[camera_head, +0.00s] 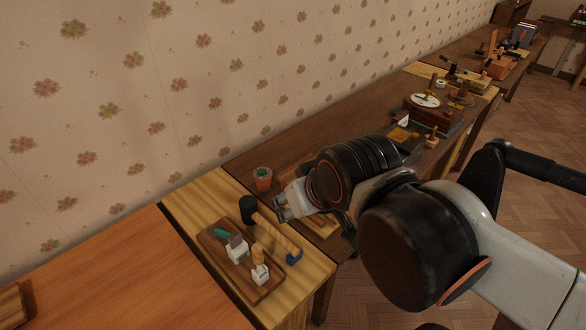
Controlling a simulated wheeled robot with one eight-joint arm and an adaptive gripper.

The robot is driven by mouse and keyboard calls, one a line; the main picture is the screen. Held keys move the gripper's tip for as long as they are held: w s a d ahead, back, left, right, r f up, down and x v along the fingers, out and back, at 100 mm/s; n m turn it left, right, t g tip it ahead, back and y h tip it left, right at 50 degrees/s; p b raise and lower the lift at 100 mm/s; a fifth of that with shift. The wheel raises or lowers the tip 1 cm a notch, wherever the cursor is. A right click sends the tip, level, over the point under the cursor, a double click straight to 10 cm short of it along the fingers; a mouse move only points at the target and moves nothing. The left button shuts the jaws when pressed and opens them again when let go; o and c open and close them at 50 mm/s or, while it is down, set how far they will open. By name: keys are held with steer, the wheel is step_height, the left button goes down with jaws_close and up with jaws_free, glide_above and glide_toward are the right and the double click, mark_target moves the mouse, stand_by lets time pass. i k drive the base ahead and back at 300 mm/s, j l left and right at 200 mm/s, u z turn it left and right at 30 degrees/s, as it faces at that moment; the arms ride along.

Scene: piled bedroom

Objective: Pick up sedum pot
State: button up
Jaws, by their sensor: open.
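The sedum pot (263,182) is a small reddish-brown pot with a bit of green at its top. It stands upright near the wall, at the back of the tables. My gripper (278,208) is open and empty, just in front of the pot and slightly to its right in the picture. The fingers point left and look apart from the pot, though the exact gap is hard to judge. My arm reaches in from the right and hides part of the table behind the gripper.
A wooden tray (214,250) with small stamp-like items lies in front. A mallet (271,228) with a dark head lies beside it, close below my gripper. Books (433,115) and other small items crowd the dark table further right. The orange-brown tabletop (120,275) at left is mostly clear.

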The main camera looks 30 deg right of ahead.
mark_target(262, 176)
steer(key=z, duration=0.15)
steer(key=i+l+u, duration=0.25)
steer(key=l, duration=0.55)
steer(key=i+l+u, duration=0.2)
steer(key=l, duration=0.6)
steer(key=i+l+u, duration=0.1)
steer(key=l+u, duration=0.15)
steer(key=l, duration=0.6)
steer(key=l+u, duration=0.2)
steer(key=l, duration=0.7)
steer(key=i, duration=0.05)
